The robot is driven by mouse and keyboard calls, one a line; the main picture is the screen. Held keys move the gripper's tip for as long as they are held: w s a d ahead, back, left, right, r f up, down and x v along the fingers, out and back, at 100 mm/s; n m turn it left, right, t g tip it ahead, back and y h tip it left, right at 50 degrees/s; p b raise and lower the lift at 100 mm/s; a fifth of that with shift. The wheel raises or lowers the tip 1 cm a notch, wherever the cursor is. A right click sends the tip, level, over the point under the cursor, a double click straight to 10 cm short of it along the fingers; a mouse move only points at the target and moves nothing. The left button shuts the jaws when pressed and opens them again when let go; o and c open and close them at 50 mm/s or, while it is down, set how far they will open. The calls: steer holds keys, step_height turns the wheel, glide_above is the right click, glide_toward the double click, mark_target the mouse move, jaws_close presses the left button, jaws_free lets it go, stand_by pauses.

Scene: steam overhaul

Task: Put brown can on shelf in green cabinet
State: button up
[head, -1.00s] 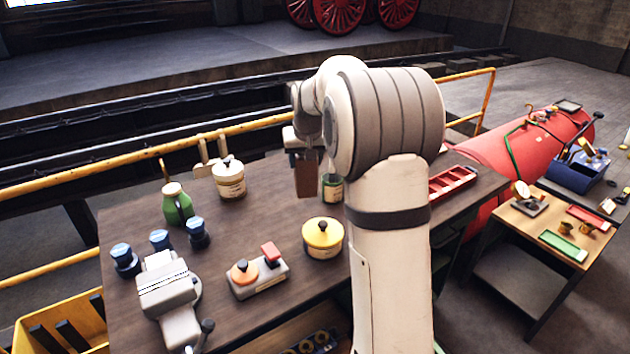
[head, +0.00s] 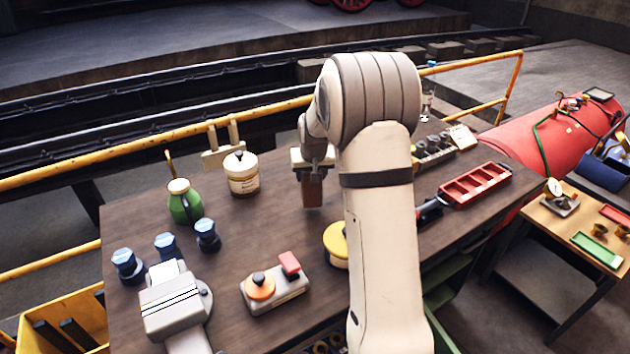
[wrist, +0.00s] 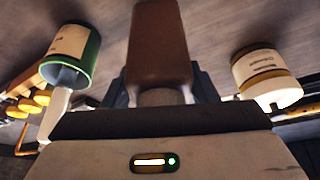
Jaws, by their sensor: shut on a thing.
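My gripper (head: 312,176) is shut on the brown can (head: 312,194), which hangs below it over the back part of the dark workbench (head: 270,215). I cannot tell how far the can is above the bench top. In the wrist view the brown can (wrist: 158,48) fills the middle, between the dark fingers. Green panels of what may be the green cabinet (head: 447,275) show low at the right, under the bench and partly behind my arm. Its shelf is not clearly visible.
A cream jar (head: 242,174) and green oil can (head: 183,202) stand left of the gripper. A labelled green tin (wrist: 76,55) shows in the wrist view. A yellow tin (head: 335,243), button box (head: 275,288), vise (head: 175,305) and red tray (head: 475,185) are also on the bench.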

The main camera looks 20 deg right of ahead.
steer(key=shift+f, duration=1.4)
steer(key=shift+f, duration=0.25)
steer(key=o, duration=1.2)
steer(key=shift+s+r, duration=0.1)
steer(key=shift+o, duration=0.2)
